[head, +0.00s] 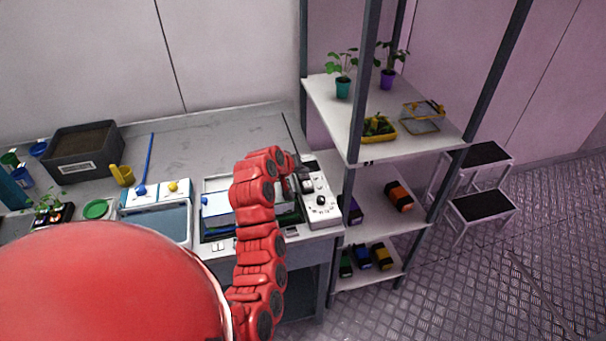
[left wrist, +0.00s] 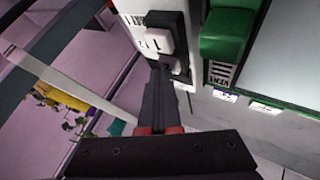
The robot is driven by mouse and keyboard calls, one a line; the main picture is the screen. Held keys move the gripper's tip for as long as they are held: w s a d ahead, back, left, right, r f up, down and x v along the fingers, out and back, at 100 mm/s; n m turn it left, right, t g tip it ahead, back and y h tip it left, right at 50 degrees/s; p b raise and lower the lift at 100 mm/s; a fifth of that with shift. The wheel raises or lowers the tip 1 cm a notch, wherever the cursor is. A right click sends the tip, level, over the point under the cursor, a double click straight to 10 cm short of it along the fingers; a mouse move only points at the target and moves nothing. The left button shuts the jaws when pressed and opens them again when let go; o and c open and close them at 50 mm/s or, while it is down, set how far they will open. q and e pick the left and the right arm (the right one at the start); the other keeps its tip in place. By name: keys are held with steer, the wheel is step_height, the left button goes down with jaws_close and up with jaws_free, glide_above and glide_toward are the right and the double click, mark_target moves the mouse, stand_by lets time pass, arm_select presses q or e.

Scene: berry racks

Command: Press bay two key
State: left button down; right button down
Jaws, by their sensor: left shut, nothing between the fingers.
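The white control panel (head: 320,197) stands at the right end of the bench, with a black knob at its front. In the left wrist view the panel (left wrist: 133,12) shows a dark key block with a pale key (left wrist: 158,41) marked with a dark sign. A second, darker key (left wrist: 171,63) lies just below it, partly hidden by my fingers. My left gripper (head: 303,184) is over the panel. In the left wrist view its shut, empty fingertips (left wrist: 158,68) are at this lower key; I cannot tell whether they touch it. My right gripper is not in view.
A green block (left wrist: 227,36) with a label sits close beside the keys. A rack with a plant shelf (head: 345,130) stands right of the panel. A blue-white basin (head: 165,220) and a dark soil bin (head: 82,150) are left on the bench. The back of the bench is mostly clear.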

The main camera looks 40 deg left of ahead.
mark_target(302, 177)
arm_select(q)
steer(key=shift+r, duration=0.55)
steer(key=shift+r, duration=0.1)
step_height(302, 177, up, 6)
steer(key=shift+f+p, duration=0.1)
steer(key=shift+p, duration=0.45)
